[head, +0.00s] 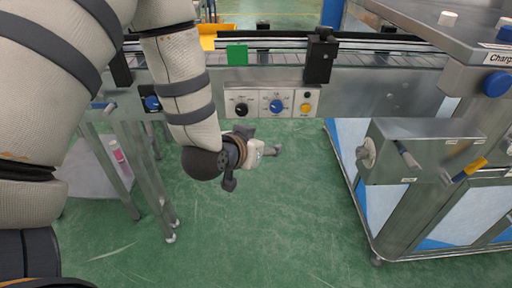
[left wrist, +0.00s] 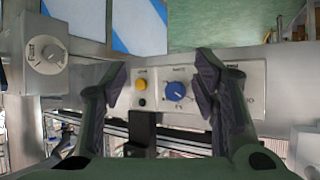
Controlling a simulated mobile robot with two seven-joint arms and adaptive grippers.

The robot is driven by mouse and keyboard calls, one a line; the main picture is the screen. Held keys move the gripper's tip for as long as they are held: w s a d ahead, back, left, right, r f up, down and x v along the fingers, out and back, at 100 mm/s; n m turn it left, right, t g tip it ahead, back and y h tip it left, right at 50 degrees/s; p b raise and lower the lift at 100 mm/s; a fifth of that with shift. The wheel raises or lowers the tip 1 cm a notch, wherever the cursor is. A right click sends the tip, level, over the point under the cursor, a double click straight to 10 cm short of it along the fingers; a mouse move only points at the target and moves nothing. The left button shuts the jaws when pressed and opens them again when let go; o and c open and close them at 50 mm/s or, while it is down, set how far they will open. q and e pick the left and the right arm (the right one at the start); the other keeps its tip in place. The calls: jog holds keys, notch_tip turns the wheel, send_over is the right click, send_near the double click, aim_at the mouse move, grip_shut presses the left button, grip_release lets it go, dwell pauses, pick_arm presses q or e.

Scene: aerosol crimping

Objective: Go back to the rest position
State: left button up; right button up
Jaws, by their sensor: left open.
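My left arm comes in from the left in the head view and hangs down in front of the conveyor. My left gripper (head: 258,156) is at its end, below the control panel (head: 258,91) and apart from it, over the green floor. In the left wrist view the two fingers of this gripper (left wrist: 163,82) are spread with nothing held between them. The panel's blue knob (left wrist: 176,91) and yellow button (left wrist: 140,85) show in the gap behind them. My right gripper is in neither view.
The conveyor (head: 375,80) runs across the back. A metal stand (head: 160,190) is at the left. The green floor (head: 270,235) in the middle is clear.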

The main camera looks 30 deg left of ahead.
pick_arm(q)
jog(key=shift+s+a+f, duration=0.15)
jog(key=shift+s+f, duration=0.3)
jog(key=s+d+f+g, duration=0.3)
jog(key=s+f+g, duration=0.3)
jog(key=s+f, duration=0.8)
jog(key=s+d+f+g, duration=0.1)
jog(key=s+f+g, duration=0.2)
jog(key=s, duration=0.8)
jog(key=s+d+f+g+h, duration=0.1)
jog(key=s+f+g, duration=0.2)
jog(key=s, duration=0.7)
jog(key=shift+s+f+m+g, duration=0.3)
jog(key=shift+s+m+g, duration=0.1)
jog(key=shift+g, duration=0.4)
